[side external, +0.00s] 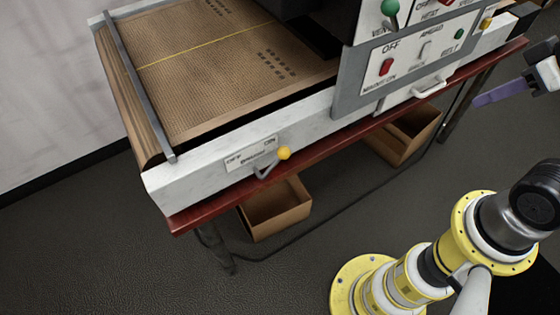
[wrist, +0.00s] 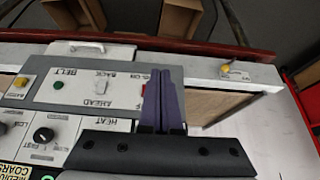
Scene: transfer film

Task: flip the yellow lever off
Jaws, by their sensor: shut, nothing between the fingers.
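The lever with a yellow ball knob (side external: 285,153) is on the front of the white conveyor frame, at the ON end of its OFF–ON label plate (side external: 250,153). It also shows small at the upper right of the wrist view (wrist: 225,68). My gripper (side external: 480,100) is at the right edge of the side view, partly cut off, far to the right of the lever. In the wrist view its purple fingers (wrist: 170,72) are together and empty, over the control panel's right edge, left of the lever.
The control panel (side external: 408,62) has a red switch (side external: 387,67), green knobs, a grey toggle and a yellow button (side external: 487,23). The frame rests on a red-edged table (side external: 350,140). Cardboard boxes (side external: 275,210) stand beneath. The space in front of the lever is clear.

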